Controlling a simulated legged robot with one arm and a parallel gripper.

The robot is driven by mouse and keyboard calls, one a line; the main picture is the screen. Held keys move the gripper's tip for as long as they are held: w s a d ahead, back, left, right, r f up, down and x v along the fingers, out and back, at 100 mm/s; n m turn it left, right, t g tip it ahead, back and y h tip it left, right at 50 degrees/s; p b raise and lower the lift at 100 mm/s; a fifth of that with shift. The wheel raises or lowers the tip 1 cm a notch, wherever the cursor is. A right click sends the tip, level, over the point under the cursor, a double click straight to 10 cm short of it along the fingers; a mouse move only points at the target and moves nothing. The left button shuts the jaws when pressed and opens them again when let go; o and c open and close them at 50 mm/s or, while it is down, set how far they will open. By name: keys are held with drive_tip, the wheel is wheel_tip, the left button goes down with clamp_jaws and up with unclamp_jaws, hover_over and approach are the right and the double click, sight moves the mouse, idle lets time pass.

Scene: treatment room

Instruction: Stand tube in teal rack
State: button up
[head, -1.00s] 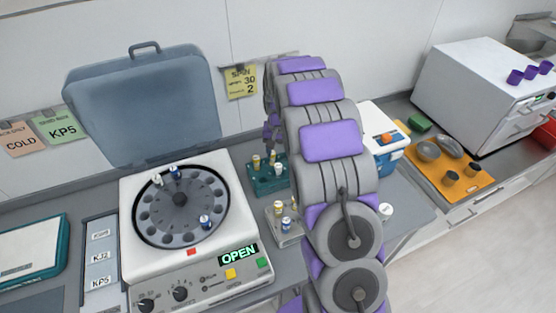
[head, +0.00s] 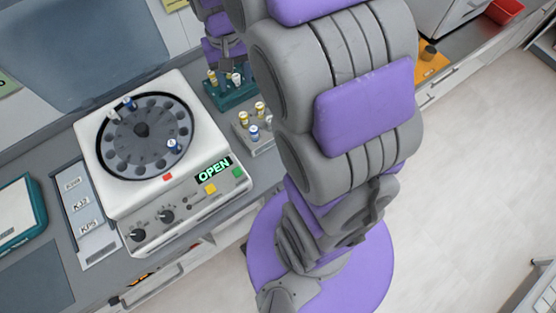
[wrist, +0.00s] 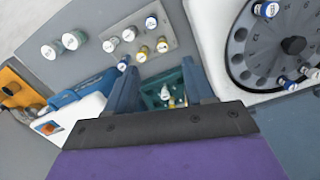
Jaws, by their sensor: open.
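The teal rack (head: 236,99) stands on the counter behind the grey rack, with yellow-capped and white-capped tubes in it. In the wrist view the teal rack (wrist: 151,97) shows between my fingers, partly hidden by the gripper's base. My gripper (wrist: 161,84) is open, with no tube seen held between its fingers. In the head view my gripper (head: 226,62) is over the back of the teal rack. The grey rack (head: 241,132) holds several tubes with yellow, white and blue caps. It also shows in the wrist view (wrist: 134,33).
The open centrifuge (head: 200,150) stands left of the racks, with 3 tubes visible in its rotor. In the wrist view, two white-capped containers (wrist: 62,46) stand beyond the grey rack, and a blue-and-white box (wrist: 82,112) is at left. My arm hides the counter's middle.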

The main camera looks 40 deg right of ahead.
drive_tip(key=s+a+n, duration=0.1)
drive_tip(key=s+a, duration=0.1)
drive_tip(key=s, duration=1)
drive_tip(key=s+a+r+n+g, duration=0.1)
drive_tip(key=s+a+n, duration=0.1)
drive_tip(key=s, duration=1)
drive_tip(key=shift+s+a, duration=0.35)
drive_tip(key=shift+s, duration=0.05)
drive_tip(key=shift+f+b, duration=0.75)
drive_tip(key=shift+b, duration=0.1)
